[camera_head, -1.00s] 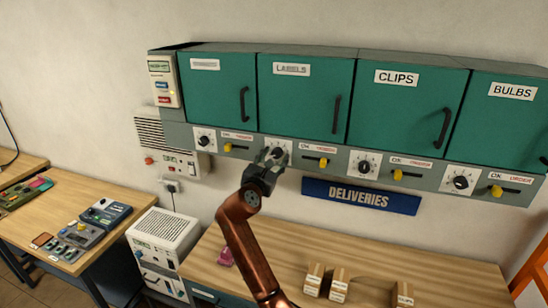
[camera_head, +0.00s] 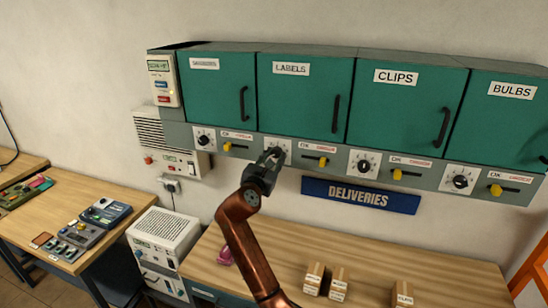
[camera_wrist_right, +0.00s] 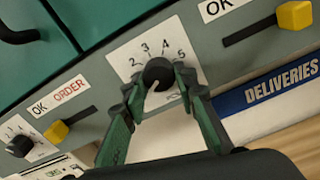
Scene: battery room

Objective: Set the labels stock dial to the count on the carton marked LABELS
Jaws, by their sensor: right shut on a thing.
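The labels stock dial (camera_head: 277,147) is a black knob on a white numbered plate under the green LABELS cabinet (camera_head: 303,100). In the right wrist view the knob (camera_wrist_right: 158,73) sits below the numerals 2, 3, 4 and 5; I cannot tell which one it points at. My right gripper (camera_head: 272,155) is at this dial, and its two green fingers (camera_wrist_right: 157,92) are shut on the knob from either side. Small cartons (camera_head: 313,279), (camera_head: 338,285) and (camera_head: 404,294) stand on the wooden bench; their print is too small to read. My left gripper is not in view.
Similar dials (camera_head: 203,140), (camera_head: 363,164) and (camera_head: 460,181) line the panel, with yellow OK/ORDER sliders (camera_head: 322,161) between them. A blue DELIVERIES sign (camera_head: 360,195) hangs below. A pink object (camera_head: 224,257) lies on the bench (camera_head: 270,262), whose middle is mostly clear.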

